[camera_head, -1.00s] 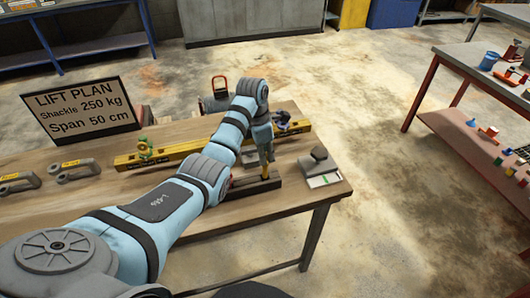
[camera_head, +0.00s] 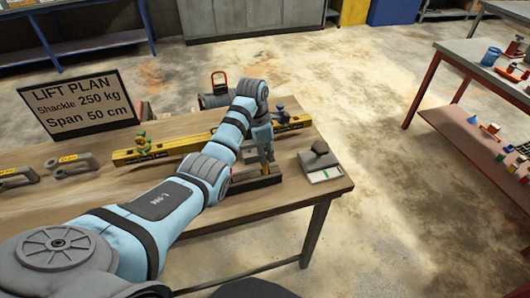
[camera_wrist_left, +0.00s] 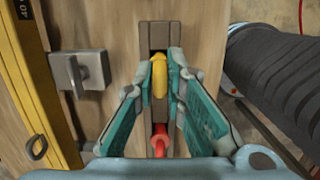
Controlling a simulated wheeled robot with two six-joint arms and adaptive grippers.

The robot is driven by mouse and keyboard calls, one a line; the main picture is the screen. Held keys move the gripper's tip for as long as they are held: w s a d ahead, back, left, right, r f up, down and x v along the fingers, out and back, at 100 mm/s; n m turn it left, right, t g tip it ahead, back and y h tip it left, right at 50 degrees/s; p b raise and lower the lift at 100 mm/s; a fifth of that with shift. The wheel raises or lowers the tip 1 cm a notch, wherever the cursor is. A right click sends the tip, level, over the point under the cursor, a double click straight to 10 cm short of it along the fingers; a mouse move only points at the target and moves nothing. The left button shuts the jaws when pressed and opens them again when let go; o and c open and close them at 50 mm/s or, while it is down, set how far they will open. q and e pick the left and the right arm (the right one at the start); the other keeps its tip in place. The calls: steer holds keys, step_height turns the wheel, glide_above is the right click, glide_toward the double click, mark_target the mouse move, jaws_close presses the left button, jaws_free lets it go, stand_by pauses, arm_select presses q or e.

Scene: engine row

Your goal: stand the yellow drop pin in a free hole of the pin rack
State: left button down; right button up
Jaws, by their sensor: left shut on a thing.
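My left gripper (camera_head: 265,158) is shut on the yellow drop pin (camera_wrist_left: 159,78), its two fingers closed on either side of it. In the head view the pin is mostly hidden by the fingers, upright over the dark pin rack (camera_head: 255,183). In the left wrist view the rack (camera_wrist_left: 155,38) is a long dark bar running up the picture, under the yellow pin. A red pin (camera_wrist_left: 160,141) stands in the rack nearer the wrist. I cannot tell whether the yellow pin's tip is in a hole. My right gripper is not in view.
A yellow beam (camera_head: 170,149) lies across the table behind the rack. A grey block with a pale plate (camera_head: 324,176) stands right of the rack. Shackles (camera_head: 72,166) lie at the left, near the lift plan sign (camera_head: 80,103).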

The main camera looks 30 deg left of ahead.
arm_select(q)
steer(key=shift+f+b, duration=0.65)
steer(key=shift+f, duration=0.35)
steer(key=c, duration=1.6)
jaws_free()
steer(key=shift+o, duration=0.2)
steer(key=r, duration=0.7)
steer(key=shift+s+a+r, duration=0.3)
steer(key=shift+s+a, duration=0.1)
